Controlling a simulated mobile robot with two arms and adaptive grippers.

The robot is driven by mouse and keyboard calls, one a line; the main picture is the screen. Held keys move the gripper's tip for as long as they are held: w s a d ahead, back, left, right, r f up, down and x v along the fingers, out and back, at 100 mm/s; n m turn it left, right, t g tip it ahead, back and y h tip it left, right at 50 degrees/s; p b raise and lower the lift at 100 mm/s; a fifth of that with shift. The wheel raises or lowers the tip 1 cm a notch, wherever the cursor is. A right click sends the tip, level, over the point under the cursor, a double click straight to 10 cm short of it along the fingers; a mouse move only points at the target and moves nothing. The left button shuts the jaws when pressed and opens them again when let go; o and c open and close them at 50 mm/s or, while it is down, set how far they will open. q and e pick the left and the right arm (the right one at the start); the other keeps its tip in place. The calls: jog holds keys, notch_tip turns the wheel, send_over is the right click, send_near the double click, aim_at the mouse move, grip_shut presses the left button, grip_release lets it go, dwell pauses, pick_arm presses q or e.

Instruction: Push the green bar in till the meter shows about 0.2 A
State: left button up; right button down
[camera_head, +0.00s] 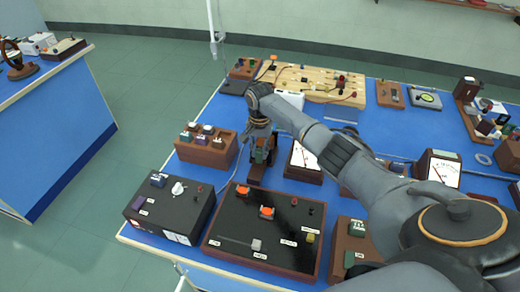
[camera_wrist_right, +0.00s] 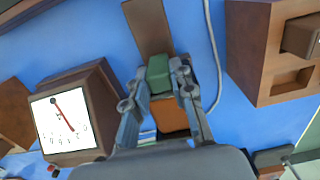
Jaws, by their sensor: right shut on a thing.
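The green bar (camera_wrist_right: 158,74) sits between the fingertips of my right gripper (camera_wrist_right: 160,78) in the wrist view, and the gripper is shut on it. The bar lies at the end of a brown wooden strip (camera_wrist_right: 150,28), with an orange-brown block (camera_wrist_right: 171,114) between the fingers. The white-faced meter (camera_wrist_right: 65,120) is left of the gripper, with a dark and red needle; its reading is too small to tell. In the head view my right gripper (camera_head: 262,145) points down left of a meter (camera_head: 303,160) and largely hides the bar. My left gripper is not in view.
A brown box with several blocks (camera_head: 206,151) stands left of the gripper. A black power box (camera_head: 170,212) and a black panel with orange switches (camera_head: 265,262) are in front. A grey cable (camera_wrist_right: 215,50) runs beside the strip. A wooden circuit board (camera_head: 315,82) lies behind.

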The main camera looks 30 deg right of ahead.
jog(key=shift+d+r, duration=0.1)
jog(key=c, duration=1.3)
grip_release()
jog(key=shift+o, duration=0.9)
jog(key=shift+r, duration=0.15)
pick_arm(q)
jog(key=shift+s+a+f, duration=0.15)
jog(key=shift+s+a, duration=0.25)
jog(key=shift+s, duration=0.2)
pick_arm(e)
notch_tip(320, 180, up, 12)
jog(key=shift+f, duration=0.25)
